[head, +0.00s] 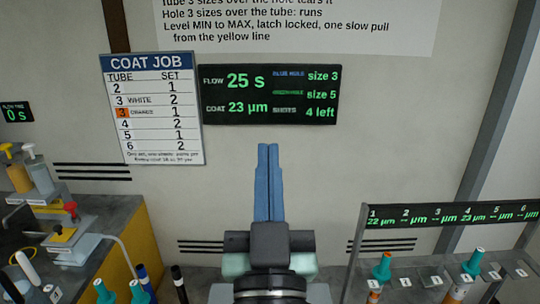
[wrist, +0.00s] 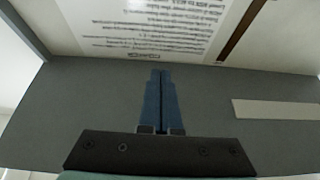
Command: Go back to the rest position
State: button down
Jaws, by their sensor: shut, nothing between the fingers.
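My gripper (head: 268,150) points up in the middle of the head view, in front of the wall and just below the dark display. Its two blue fingers are together with nothing between them. The wrist view also shows the shut fingers (wrist: 159,75) against a grey surface, with a printed white sheet (wrist: 140,28) beyond. My gripper is apart from the rods and the rack.
A rack (head: 450,216) with orange- and teal-topped rods stands at the right. A COAT JOB board (head: 151,108) and a display (head: 270,95) hang on the wall.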

jog(key=s+r+t+p, duration=0.1)
jog(key=r+p, duration=0.3)
jog(key=r, duration=0.6)
jog(key=s+r+t+p, duration=0.1)
jog(key=s+r+p, duration=0.3)
jog(key=r, duration=0.6)
jog(key=s+r+t+p, duration=0.2)
jog(key=s+r+p, duration=0.1)
jog(key=r, duration=0.8)
jog(key=shift+p, duration=0.75)
jog(key=shift+s, duration=0.1)
